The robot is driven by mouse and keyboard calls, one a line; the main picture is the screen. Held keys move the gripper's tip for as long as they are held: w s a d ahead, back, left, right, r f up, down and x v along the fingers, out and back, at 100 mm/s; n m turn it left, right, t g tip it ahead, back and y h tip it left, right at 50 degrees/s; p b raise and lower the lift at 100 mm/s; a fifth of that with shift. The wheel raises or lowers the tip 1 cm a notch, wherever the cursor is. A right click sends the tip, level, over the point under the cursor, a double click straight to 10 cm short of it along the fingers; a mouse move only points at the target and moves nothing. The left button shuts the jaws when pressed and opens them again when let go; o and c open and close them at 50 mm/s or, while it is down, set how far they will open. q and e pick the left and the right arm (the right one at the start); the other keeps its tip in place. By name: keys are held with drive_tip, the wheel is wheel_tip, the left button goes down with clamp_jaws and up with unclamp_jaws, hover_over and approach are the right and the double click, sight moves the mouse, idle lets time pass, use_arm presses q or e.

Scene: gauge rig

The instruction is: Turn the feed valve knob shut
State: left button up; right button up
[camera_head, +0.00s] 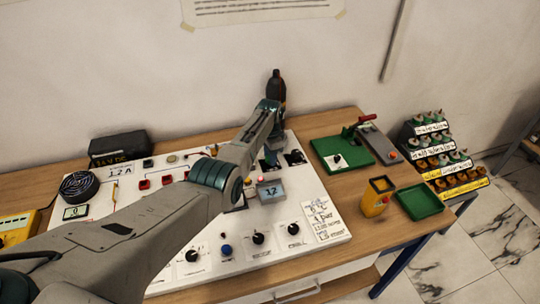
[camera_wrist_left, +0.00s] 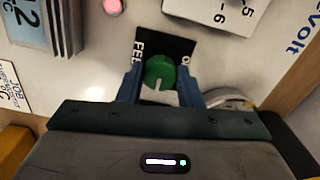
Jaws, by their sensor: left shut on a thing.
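The feed valve knob (camera_wrist_left: 160,68) is green and round with a pale pointer mark facing the near side of the left wrist view. It sits on a black plate (camera_wrist_left: 180,45) lettered "FEE…", with the rest of the lettering covered. My left gripper (camera_wrist_left: 161,82) has its two blue fingers on either side of the knob and is shut on it. In the head view my left gripper (camera_head: 271,158) reaches down at the back right of the white panel (camera_head: 215,260), and its arm hides the knob there. My right gripper is in neither view.
A display reading 12 (camera_head: 271,190) and a lit red lamp (camera_head: 260,180) stand close in front of the gripper. Black knobs (camera_head: 258,238) line the panel's front. A green board (camera_head: 330,160), yellow container (camera_head: 377,197) and green tray (camera_head: 419,202) are at right.

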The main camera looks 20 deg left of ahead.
use_arm(q)
drive_tip(key=shift+r, duration=0.1)
idle(0.3)
drive_tip(key=o, duration=1)
drive_tip(key=shift+c, duration=0.2)
wheel_tip(320, 180, up, 11)
drive_tip(key=b, duration=0.2)
